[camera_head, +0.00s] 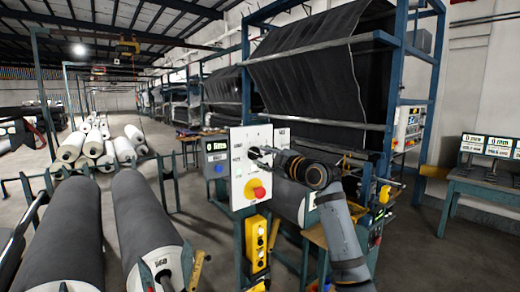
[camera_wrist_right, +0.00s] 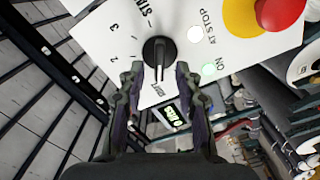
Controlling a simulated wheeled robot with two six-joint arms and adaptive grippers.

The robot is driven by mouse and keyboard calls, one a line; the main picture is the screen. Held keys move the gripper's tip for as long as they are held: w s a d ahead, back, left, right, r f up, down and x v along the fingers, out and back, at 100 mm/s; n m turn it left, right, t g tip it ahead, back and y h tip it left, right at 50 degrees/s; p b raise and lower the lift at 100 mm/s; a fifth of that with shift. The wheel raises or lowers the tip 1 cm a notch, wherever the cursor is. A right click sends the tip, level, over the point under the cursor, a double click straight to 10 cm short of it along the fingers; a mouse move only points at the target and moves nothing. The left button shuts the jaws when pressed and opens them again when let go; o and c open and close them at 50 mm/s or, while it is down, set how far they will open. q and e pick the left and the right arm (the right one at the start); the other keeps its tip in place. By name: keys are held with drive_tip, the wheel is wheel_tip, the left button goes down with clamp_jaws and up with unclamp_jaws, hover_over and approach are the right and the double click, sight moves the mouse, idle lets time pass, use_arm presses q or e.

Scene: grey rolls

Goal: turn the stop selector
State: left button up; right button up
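The stop selector (camera_wrist_right: 159,52) is a black rotary knob on a white panel (camera_head: 238,181), with the marks 1, 2, 3 and START printed around it in the right wrist view. My right gripper (camera_wrist_right: 160,70) is at the knob, its two fingertips apart on either side of the knob's near end. I cannot tell whether they touch it. In the head view my right gripper (camera_head: 264,156) reaches the panel from the right and hides most of the knob.
A red mushroom button (camera_head: 258,192) on a yellow base sits below the selector in the head view. A yellow button box (camera_head: 256,246) hangs under the panel. Large grey rolls (camera_head: 145,230) lie at left. A blue frame with dark fabric (camera_head: 325,65) stands behind.

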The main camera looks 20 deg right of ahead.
drive_tip(key=shift+p+x, duration=0.3)
drive_tip(key=shift+x, duration=0.8)
drive_tip(key=shift+d, duration=0.15)
drive_tip(key=shift+c, duration=0.4)
clamp_jaws()
drive_tip(key=m, duration=0.4)
drive_tip(key=shift+m, duration=0.3)
drive_tip(key=shift+w+m+p, duration=0.1)
drive_tip(key=shift+m+p, duration=0.35)
drive_tip(key=shift+m, duration=1.05)
